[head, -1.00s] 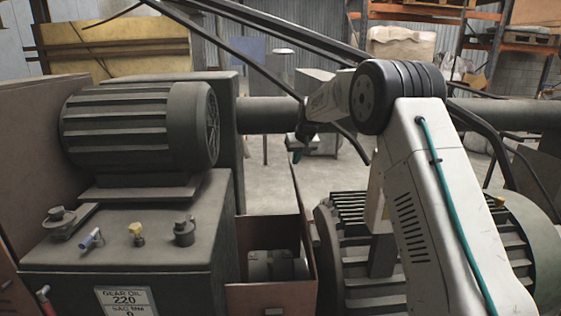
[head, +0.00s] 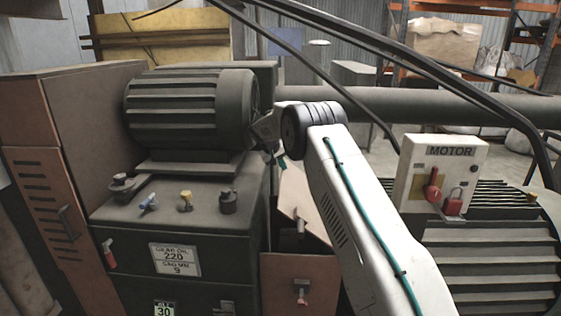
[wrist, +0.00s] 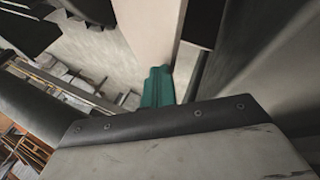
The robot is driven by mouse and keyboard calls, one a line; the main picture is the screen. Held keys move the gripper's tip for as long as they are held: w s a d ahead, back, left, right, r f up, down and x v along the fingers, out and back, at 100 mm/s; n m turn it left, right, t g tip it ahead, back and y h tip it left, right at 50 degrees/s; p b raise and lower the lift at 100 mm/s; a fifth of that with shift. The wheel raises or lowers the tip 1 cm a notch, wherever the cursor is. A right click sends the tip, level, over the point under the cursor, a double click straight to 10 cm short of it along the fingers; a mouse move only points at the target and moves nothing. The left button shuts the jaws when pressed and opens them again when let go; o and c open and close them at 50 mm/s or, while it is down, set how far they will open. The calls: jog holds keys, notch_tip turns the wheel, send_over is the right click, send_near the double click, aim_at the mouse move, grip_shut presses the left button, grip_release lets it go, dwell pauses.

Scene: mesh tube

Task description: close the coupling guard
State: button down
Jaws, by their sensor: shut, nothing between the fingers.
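The coupling guard (head: 284,273) is a brown metal box between the gearbox and the motor. Its lid (head: 292,192) stands tilted over the opening, with a small handle on its face; a dark gap shows beside it. A red-tipped latch (head: 302,292) hangs on the guard's front. My gripper (head: 281,161) is at the lid's upper end, partly hidden by my arm. In the wrist view its teal fingertips (wrist: 157,87) are shut and empty, close beside a pale panel (wrist: 148,30) that looks like the lid. I cannot tell whether they touch.
The gearbox (head: 180,235) with caps and valves on top and a finned motor (head: 190,108) above stands left. A larger ribbed motor (head: 490,265) with a white switch box (head: 440,178) stands right.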

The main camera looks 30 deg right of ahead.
jog(key=shift+w+a+f, duration=0.1)
jog(key=shift+a+f, duration=0.1)
jog(key=shift+f, duration=0.05)
dwell(0.3)
